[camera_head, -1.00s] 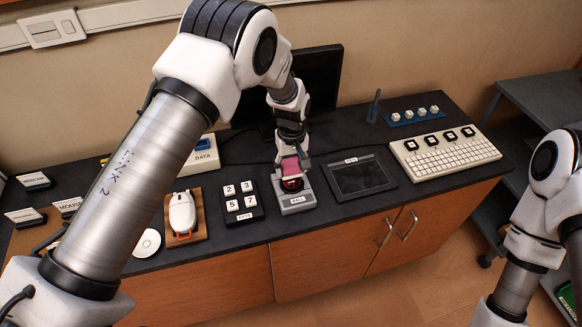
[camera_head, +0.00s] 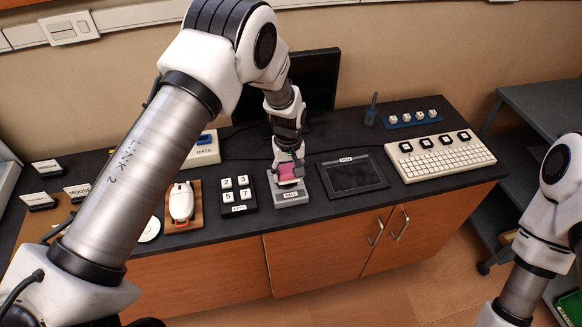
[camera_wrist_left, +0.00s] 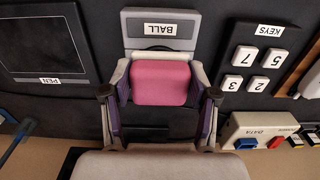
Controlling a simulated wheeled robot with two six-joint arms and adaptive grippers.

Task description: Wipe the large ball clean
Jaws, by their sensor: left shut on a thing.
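The grey trackball unit (camera_head: 291,199) labelled BALL stands on the dark counter, and its label plate also shows in the wrist view (camera_wrist_left: 188,20). My left gripper (camera_head: 289,165) is over this unit, shut on a pink wiping block (camera_head: 291,174). In the left wrist view the block (camera_wrist_left: 161,82) sits between the two fingers of the gripper (camera_wrist_left: 162,95). The block covers the place of the ball, and only a dark rim shows behind it. The ball itself is hidden, and I cannot tell whether the block touches it. My right gripper is outside the frames.
A keypad (camera_head: 238,194) stands left of the unit and a pen tablet (camera_head: 352,176) right of it, both close. A mouse on a wooden board (camera_head: 181,205) is farther left. A keyboard (camera_head: 440,157) is at the right. A dark monitor (camera_head: 316,85) stands behind.

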